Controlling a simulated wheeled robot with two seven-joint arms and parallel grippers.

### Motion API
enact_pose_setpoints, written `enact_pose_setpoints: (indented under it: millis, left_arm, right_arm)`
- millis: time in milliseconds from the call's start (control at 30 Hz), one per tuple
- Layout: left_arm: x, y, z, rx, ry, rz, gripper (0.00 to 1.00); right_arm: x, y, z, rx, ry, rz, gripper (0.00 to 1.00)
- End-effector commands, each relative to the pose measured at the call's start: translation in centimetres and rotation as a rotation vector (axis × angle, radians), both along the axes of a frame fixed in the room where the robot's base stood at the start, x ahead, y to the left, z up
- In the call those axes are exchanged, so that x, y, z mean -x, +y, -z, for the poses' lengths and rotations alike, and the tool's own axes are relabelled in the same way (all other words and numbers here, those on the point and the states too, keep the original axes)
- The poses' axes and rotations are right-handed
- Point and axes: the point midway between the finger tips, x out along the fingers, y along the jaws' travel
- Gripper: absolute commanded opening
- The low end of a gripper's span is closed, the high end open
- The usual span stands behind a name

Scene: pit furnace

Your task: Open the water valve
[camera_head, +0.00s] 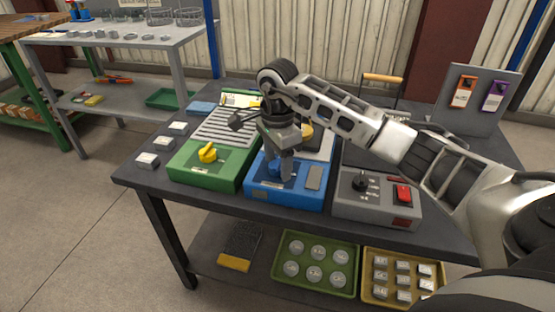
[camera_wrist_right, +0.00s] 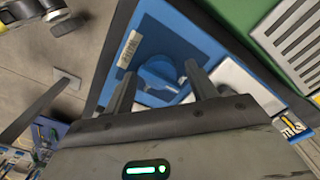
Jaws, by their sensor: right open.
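The water valve is a round blue knob (camera_head: 273,171) on the front of a blue box (camera_head: 262,193). In the right wrist view the blue knob (camera_wrist_right: 158,74) shows just beyond and between the two fingertips. My right gripper (camera_head: 282,166) points down over the blue box, its fingers close to the knob and partly hiding it. The gripper (camera_wrist_right: 160,88) is open, one finger to each side of the knob in the picture. Whether a finger touches the knob I cannot tell. My left gripper is not in view.
A green box (camera_head: 205,175) with a yellow knob (camera_head: 207,152) stands left of the blue box. A grey box (camera_head: 377,207) with a black knob and red switch stands right. A grey panel (camera_head: 475,95) holds orange and purple tags. Green and yellow trays lie on the lower shelf.

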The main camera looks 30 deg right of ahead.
Motion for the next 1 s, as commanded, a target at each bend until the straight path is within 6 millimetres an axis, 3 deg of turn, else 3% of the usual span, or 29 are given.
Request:
enact_pose_setpoints:
  millis: [133, 300, 667, 1000]
  left_arm:
    - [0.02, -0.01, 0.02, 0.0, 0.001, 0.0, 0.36]
    - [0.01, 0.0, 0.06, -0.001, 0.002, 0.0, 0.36]
    - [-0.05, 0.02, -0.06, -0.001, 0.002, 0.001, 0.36]
    - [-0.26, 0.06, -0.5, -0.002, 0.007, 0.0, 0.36]
  right_arm:
    - [0.0, 0.01, -0.01, 0.0, 0.0, 0.0, 0.54]
    - [0.01, 0.01, -0.02, 0.0, 0.001, 0.0, 0.12]
    - [0.01, -0.02, -0.09, 0.001, 0.001, 0.042, 0.12]
    - [-0.01, -0.02, -0.25, 0.0, 0.001, 0.271, 0.12]
